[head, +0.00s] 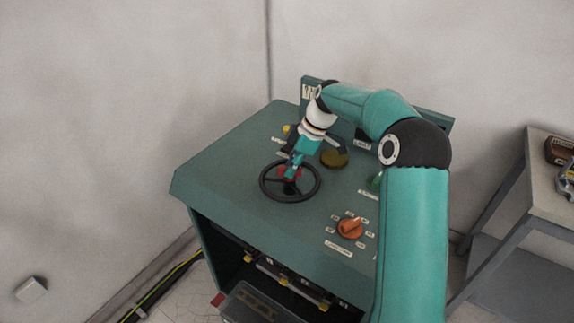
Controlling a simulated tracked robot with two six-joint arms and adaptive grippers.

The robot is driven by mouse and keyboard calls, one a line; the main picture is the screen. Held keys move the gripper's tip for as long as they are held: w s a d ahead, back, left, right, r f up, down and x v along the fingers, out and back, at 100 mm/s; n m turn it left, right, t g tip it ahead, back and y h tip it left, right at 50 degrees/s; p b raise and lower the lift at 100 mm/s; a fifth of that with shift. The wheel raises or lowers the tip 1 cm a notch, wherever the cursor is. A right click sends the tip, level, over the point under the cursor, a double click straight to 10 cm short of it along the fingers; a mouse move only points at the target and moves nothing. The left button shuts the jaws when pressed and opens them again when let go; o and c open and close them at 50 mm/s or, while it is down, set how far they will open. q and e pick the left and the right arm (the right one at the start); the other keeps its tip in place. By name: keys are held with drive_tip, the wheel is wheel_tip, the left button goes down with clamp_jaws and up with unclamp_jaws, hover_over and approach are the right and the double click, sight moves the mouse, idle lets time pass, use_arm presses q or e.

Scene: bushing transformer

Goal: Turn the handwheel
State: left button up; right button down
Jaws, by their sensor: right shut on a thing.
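The handwheel (266,188) is a black ring with spokes, lying nearly flat on the sloping green console top (225,160). A red part shows at its middle. My right arm comes in from the right and bends over the console. My right gripper (290,178) points down at the wheel's middle and is shut on the handwheel there. The fingertips are small and partly merge with the dark hub, so the exact contact is hard to see. My left gripper is not in view.
An orange rotary knob (350,228) with small labels sits right of the wheel. A brass-coloured round part (334,158) and a yellow button (287,129) lie behind it. A side table (545,170) stands at the right. Walls close off the back and left.

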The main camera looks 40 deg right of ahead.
drive_tip(key=shift+w+d+r, duration=0.1)
drive_tip(key=shift+w+r, duration=0.05)
drive_tip(key=shift+r, duration=0.05)
drive_tip(key=c, duration=1.2)
unclamp_jaws()
drive_tip(key=shift+o, duration=0.6)
drive_tip(key=shift+f, duration=0.15)
drive_tip(key=v, duration=1.2)
drive_tip(key=shift+f, duration=0.1)
